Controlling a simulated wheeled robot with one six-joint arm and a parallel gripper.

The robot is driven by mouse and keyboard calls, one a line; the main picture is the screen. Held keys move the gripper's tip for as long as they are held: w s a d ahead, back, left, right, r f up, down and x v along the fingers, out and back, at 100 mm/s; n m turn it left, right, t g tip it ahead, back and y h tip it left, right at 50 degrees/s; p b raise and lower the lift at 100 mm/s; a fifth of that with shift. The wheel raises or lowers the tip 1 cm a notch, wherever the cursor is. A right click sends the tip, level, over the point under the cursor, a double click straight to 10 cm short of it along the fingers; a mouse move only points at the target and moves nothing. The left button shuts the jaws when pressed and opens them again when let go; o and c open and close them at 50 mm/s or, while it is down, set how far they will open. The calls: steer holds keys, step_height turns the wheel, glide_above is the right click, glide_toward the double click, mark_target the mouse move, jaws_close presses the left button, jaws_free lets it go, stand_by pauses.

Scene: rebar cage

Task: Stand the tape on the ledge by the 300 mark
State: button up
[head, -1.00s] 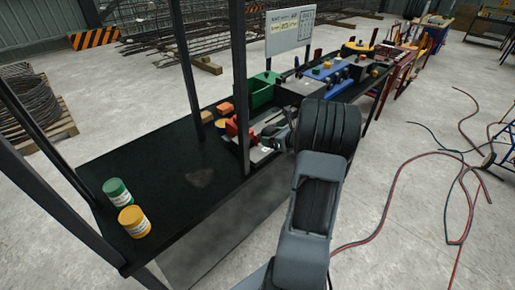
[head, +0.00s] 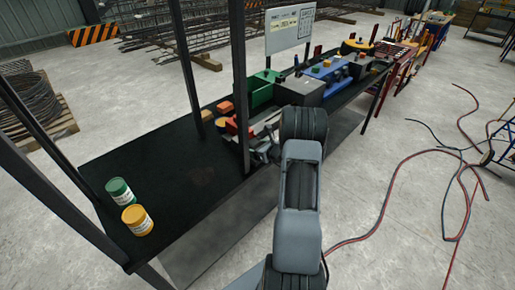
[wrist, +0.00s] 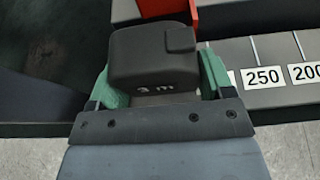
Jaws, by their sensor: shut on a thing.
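My gripper (wrist: 158,82) is shut on a black tape measure (wrist: 150,52) marked "3 m", held between its green finger pads. The tape is over or beside the grey ledge (wrist: 234,52) at the "250" label (wrist: 262,77), left of it in the wrist view. Whether its base touches the ledge I cannot tell. The "200" label (wrist: 305,73) is farther right. The 300 mark does not show. In the head view my gripper (head: 264,152) is by the bench's near edge, partly behind a dark post, and the tape cannot be made out.
A red part (wrist: 182,12) stands close behind the tape. The black bench (head: 150,165) carries a green jar (head: 119,191), a yellow jar (head: 137,220), a green bin (head: 262,88) and a grey box (head: 300,92). A dark upright post (head: 240,90) is close to my gripper. The bench's left part is mostly clear.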

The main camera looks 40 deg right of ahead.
steer(key=shift+f+b, duration=0.25)
steer(key=shift+b, duration=0.1)
steer(key=o, duration=1.1)
steer(key=shift+r, duration=0.1)
steer(key=shift+r+p, duration=0.2)
steer(key=shift+p, duration=0.1)
steer(key=b+v, duration=0.1)
steer(key=v, duration=1.1)
steer(key=shift+f+b, duration=0.1)
steer(key=shift+b, duration=0.25)
